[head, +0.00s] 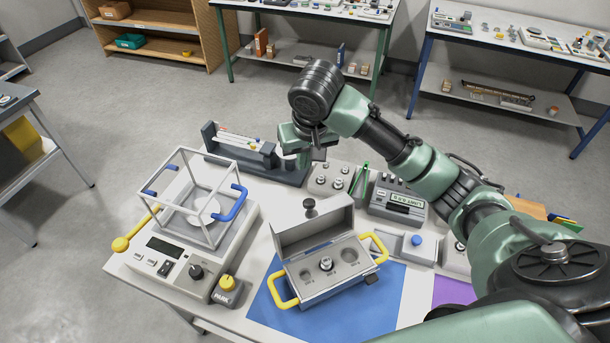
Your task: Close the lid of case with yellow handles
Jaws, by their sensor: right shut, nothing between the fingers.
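The case with yellow handles (326,289) stands on the blue mat near the front of the table. Its lid (312,222) is raised at the back, with a dark knob on its outer side. Inside the case, a knobbed weight (326,263) sits in the middle socket, and round sockets show on both sides of it. My right gripper (303,160) points down behind the raised lid, above the back of the table and apart from the lid. Its fingers are small and partly hidden here. My left gripper is not in view.
A balance with a clear glass-like box and blue handles (237,202) stands left of the case. A dark rack (265,167), a weight block (331,180) and a grey display device (398,198) stand behind. The blue mat (365,306) has free room in front.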

